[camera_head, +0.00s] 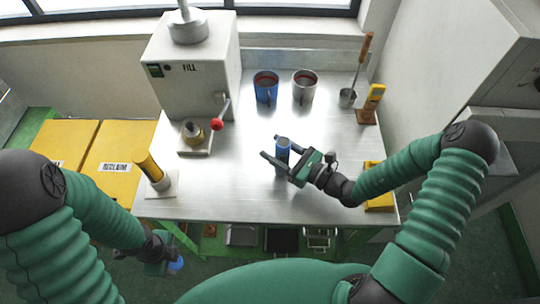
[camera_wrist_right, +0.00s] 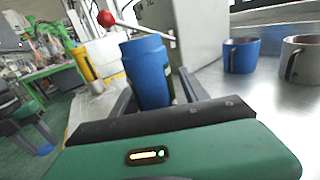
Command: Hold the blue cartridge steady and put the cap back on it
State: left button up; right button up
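The blue cartridge (camera_head: 282,146) stands upright on the metal bench near its middle. It also shows large in the right wrist view (camera_wrist_right: 149,72). My right gripper (camera_head: 271,147) reaches in from the right with one finger on each side of the cartridge. I cannot tell whether both fingers press on it. My left gripper (camera_head: 168,265) is low in front of the bench, left of the cartridge and well apart from it. A small blue piece (camera_head: 176,264), seemingly the cap, is at its fingertips and partly hidden. It looks held there.
The FILL machine (camera_head: 190,60) with a red-knobbed lever (camera_head: 217,123) stands at the back left. A blue mug (camera_head: 266,88), a grey mug (camera_head: 304,88) and a ladle (camera_head: 348,97) stand at the back. A yellow cylinder (camera_head: 150,168) stands at the front left. The bench around the cartridge is clear.

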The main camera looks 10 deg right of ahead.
pick_arm(q)
jog(key=shift+d, duration=0.1)
pick_arm(e)
jog(key=shift+d, duration=0.1)
jog(key=shift+c, duration=2.3)
pick_arm(q)
jog(key=shift+a+f, duration=0.1)
jog(key=shift+a, duration=0.4)
pick_arm(e)
jog(key=shift+a, duration=0.6)
grip_shut()
jog(key=shift+r, duration=0.1)
pick_arm(q)
jog(key=shift+d, duration=0.1)
pick_arm(e)
jog(key=shift+d, duration=0.2)
